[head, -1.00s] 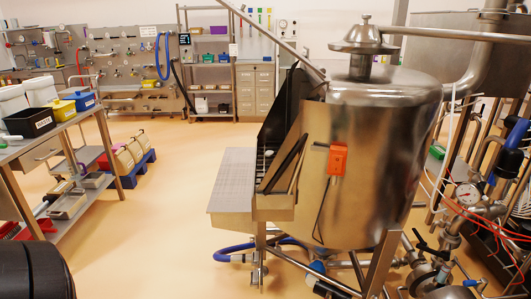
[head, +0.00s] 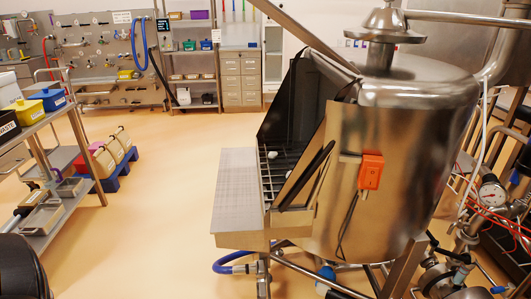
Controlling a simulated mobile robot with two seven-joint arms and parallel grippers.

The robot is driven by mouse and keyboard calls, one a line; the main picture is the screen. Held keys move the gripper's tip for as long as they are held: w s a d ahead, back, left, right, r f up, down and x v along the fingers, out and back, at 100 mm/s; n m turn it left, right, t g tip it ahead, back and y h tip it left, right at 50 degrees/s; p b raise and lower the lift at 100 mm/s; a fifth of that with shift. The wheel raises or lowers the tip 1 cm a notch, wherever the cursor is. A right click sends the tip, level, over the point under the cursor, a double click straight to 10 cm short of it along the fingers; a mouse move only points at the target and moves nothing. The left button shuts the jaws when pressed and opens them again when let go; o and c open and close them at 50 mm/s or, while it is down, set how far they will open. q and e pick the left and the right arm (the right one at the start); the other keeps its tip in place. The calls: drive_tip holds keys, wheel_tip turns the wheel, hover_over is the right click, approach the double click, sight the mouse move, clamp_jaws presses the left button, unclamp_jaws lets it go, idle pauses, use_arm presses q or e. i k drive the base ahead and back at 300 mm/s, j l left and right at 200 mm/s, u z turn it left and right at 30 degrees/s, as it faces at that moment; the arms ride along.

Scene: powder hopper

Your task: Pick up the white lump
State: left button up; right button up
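A small white lump (head: 273,155) lies on the dark bar grid (head: 275,178) inside the open hopper, left of the big steel tank. A second pale spot (head: 289,153) shows just to its right; it is too small to tell what it is. The hopper's dark raised side panel (head: 290,105) stands behind the grid, and a slanted panel at its right hides part of it. Neither of my grippers is in view.
A flat steel shelf (head: 235,190) juts out left of the grid. The steel tank (head: 395,160) with an orange box (head: 371,171) stands at right. A blue hose (head: 232,264) hangs low. A bench (head: 45,118) stands at left, with clear floor (head: 160,190) between.

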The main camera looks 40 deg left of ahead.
sight(271, 155)
drive_tip(key=i+j, duration=0.1)
drive_tip(key=j, duration=0.35)
drive_tip(key=i+j, duration=0.1)
drive_tip(key=j, duration=0.35)
drive_tip(key=i+j, duration=0.1)
drive_tip(key=j, duration=0.35)
drive_tip(key=i+j, duration=0.1)
drive_tip(key=j, duration=0.4)
drive_tip(key=i+j, duration=0.1)
drive_tip(key=j, duration=0.35)
drive_tip(key=i+j, duration=0.1)
drive_tip(key=j, duration=0.35)
drive_tip(key=i+j, duration=0.1)
drive_tip(key=j, duration=0.35)
drive_tip(key=i+j, duration=0.15)
drive_tip(key=j, duration=0.3)
